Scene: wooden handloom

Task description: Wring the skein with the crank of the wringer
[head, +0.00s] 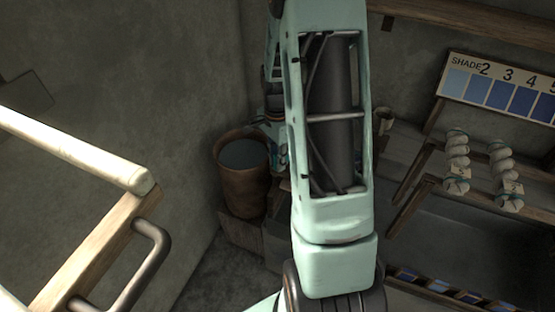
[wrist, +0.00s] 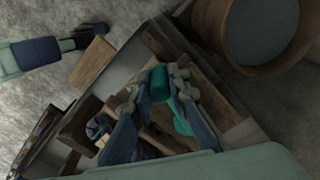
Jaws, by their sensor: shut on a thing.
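My gripper (wrist: 155,86) is shut on a short teal cylinder (wrist: 159,80) in the wrist view. The cylinder looks like a handle grip, probably the crank's, but its shaft is hidden. Below and around the fingers is a wooden frame or box (wrist: 205,85), probably the wringer's. A blue patterned item (wrist: 96,127) shows beside the left finger; I cannot tell if it is the skein. In the head view my arm covers most of this place, and the fingers are not clear there. White skeins (head: 457,160) (head: 507,178) hang on the rack at the right.
A brown vat (head: 240,180) with dark liquid stands left of my arm, close to the gripper in the wrist view (wrist: 285,55). A shade board (head: 500,88) is on the back wall. A wooden frame with a metal handle (head: 150,265) fills the near left.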

